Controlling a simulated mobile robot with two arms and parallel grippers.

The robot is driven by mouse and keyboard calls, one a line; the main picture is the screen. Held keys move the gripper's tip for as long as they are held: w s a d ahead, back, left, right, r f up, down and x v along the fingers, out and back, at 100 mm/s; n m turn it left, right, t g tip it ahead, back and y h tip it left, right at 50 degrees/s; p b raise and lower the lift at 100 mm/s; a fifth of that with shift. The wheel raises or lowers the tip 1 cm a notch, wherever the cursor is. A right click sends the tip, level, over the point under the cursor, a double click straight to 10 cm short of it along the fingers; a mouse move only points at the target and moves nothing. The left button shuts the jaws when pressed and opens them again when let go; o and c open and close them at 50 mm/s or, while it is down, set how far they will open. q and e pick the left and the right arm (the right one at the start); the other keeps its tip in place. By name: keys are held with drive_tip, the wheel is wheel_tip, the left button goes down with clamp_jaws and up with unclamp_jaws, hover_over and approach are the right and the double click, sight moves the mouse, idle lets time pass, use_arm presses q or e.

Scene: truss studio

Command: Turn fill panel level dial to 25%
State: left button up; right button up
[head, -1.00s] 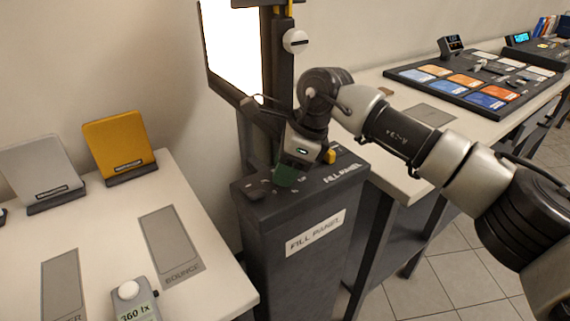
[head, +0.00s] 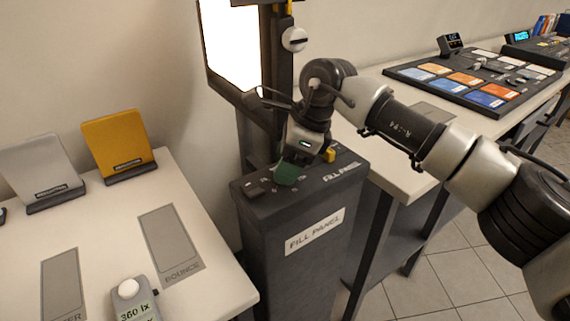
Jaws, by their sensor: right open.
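The fill panel stand (head: 290,240) is a dark grey pedestal labelled FILL PANEL, with a bright lit panel (head: 232,45) mounted behind it. A green dial (head: 287,174) shows on its top face, with small marks around it. My right gripper (head: 291,160) points down over the dial, with its fingers at or around it. It is open; whether the fingers touch the dial cannot be told. The dial's pointer setting is not readable. My left gripper is not in view.
A white table (head: 110,235) at left holds grey (head: 35,168) and yellow (head: 118,143) boards and a meter (head: 133,298) reading 360 lx. A yellow knob (head: 329,154) sits on the pedestal top. Another table (head: 400,170) at right carries a colour-swatch board (head: 440,88).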

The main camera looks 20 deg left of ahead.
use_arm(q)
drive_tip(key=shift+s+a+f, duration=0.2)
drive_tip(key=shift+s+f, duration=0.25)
use_arm(e)
drive_tip(key=s+v, duration=0.1)
drive_tip(key=v, duration=0.8)
drive_tip(key=shift+w+d+r, duration=0.15)
drive_tip(key=shift+w+r, duration=0.15)
drive_tip(key=shift+w, duration=0.2)
